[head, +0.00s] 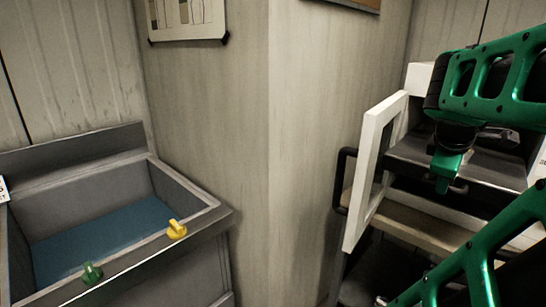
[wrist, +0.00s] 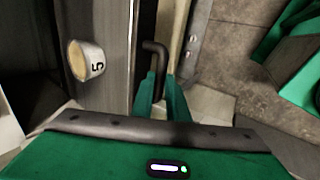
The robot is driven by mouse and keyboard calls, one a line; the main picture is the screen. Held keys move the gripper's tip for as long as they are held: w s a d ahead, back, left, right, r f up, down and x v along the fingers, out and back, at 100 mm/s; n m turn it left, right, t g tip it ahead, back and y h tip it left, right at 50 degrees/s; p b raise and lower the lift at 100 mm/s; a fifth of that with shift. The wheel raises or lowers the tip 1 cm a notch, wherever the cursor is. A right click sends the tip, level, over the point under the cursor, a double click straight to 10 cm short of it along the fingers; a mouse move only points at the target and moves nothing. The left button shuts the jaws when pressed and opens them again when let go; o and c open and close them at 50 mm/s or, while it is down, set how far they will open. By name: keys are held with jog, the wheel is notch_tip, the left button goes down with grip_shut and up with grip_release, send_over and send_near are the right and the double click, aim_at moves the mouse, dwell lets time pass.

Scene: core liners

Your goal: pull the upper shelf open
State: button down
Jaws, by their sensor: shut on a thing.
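The upper shelf (head: 420,152) is a dark grey tray in the rack at the right of the head view. My green gripper (head: 446,172) points down at its front edge. In the wrist view, my gripper's two green fingers (wrist: 164,98) are shut on a black bent handle (wrist: 156,48) beside the shelf's grey front edge (wrist: 116,60). Part of the handle is hidden between the fingers. A pale round piece marked 5 (wrist: 87,61) lies on the shelf side of that edge. How far the shelf stands out is hard to tell.
A white frame (head: 372,170) stands upright at the rack's left, with a black handle (head: 345,182) beside it. A lighter shelf (head: 408,222) lies below. A grey basin (head: 190,215) with yellow and green knobs stands at the left. Tiled floor (wrist: 240,50) shows right of the handle.

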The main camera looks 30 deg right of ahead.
jog(key=shift+w+r, duration=0.2)
jog(key=shift+w, duration=0.15)
jog(key=c, duration=1.7)
grip_release()
jog(key=shift+s+f, duration=0.1)
jog(key=shift+s, duration=0.05)
jog(key=v, duration=1)
jog(key=shift+a+r, duration=0.3)
jog(key=w+a+f+m+y, duration=0.2)
jog(key=a+f+m, duration=0.1)
jog(key=a+f, duration=0.3)
jog(key=w+a+f+m+g+y, duration=0.1)
jog(key=w+a+f+m+y, duration=0.1)
jog(key=a+f, duration=0.5)
jog(key=w+a+f+m+y, duration=0.2)
jog(key=a+f+m, duration=0.2)
jog(key=f, duration=0.5)
jog(key=shift+w+a+g+y, duration=0.15)
jog(key=shift+a+g+y, duration=0.25)
jog(key=shift+a, duration=0.8)
